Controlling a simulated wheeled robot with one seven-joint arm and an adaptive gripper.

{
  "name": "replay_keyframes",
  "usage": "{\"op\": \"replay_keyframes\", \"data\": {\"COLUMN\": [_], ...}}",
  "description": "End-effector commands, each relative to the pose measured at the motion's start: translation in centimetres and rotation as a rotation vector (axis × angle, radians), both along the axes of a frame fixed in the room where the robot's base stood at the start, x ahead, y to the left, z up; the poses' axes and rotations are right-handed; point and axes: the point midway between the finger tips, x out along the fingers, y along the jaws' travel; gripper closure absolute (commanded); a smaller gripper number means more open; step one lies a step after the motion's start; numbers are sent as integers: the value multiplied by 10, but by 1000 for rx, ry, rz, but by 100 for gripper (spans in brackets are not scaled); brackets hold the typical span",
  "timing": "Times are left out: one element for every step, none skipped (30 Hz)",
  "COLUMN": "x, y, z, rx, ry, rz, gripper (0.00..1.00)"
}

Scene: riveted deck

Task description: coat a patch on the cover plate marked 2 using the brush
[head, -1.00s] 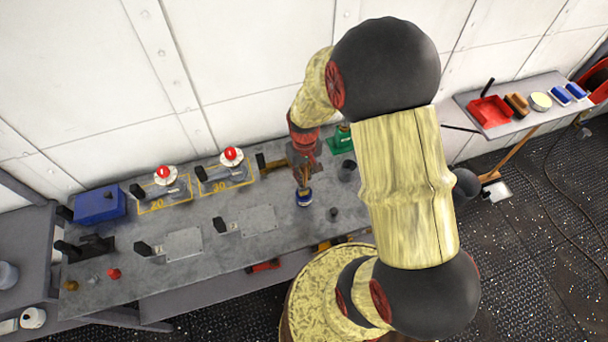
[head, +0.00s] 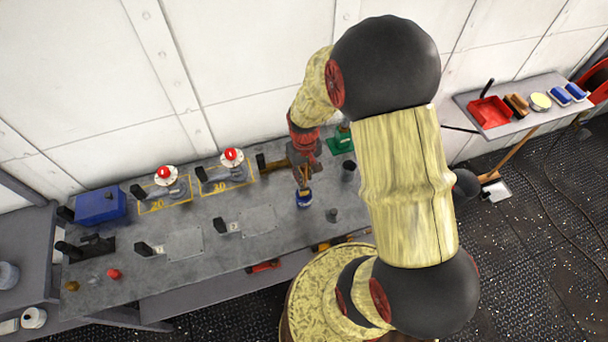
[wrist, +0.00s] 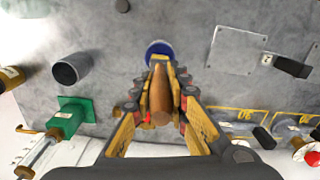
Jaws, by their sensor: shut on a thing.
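My gripper (head: 304,172) is shut on the wooden handle of the brush (wrist: 161,98), which points down at a blue tin (head: 304,199) on the bench. The tin also shows in the wrist view (wrist: 159,48), partly behind the brush and fingers. The bristles are hidden, so I cannot tell how deep they sit in the tin. The cover plate marked 2 (head: 259,220) is a flat grey plate left of the tin, with a small label and black handle beside it. It shows at upper right in the wrist view (wrist: 236,60). Another grey cover plate (head: 185,243) lies further left.
Two red-topped valves (head: 165,174) (head: 232,157) stand on yellow-outlined areas at the back. A blue box (head: 98,205) is at the left. A green block (head: 341,141) and dark cups (head: 348,171) (head: 333,215) stand near the tin. Bench between tin and plate is clear.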

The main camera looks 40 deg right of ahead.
Motion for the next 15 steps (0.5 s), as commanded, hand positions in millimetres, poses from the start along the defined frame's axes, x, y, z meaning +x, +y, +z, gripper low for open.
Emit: {"op": "replay_keyframes", "data": {"x": [1,1,1,1,1,1,1,1,1,1,1,1,1,1,1], "y": [0,0,0,0,0,0,0,0,0,0,0,0,0,0,0], "z": [7,10,13,15,17,20,22,24,27,30,32,34,37,39,42], "rx": [0,0,0,0,-1,-1,-1,-1,-1,-1,-1,-1,-1,-1,-1], "ry": [-2,-2,-2,-3,-3,-3,-3,-3,-3,-3,-3,-3,-3,-3,-4], "rz": [0,0,0,0,0,0,0,0,0,0,0,0,0,0,0], "gripper": [100,100,100,100,100,100,100,100,100,100,100,100,100,100,100]}}
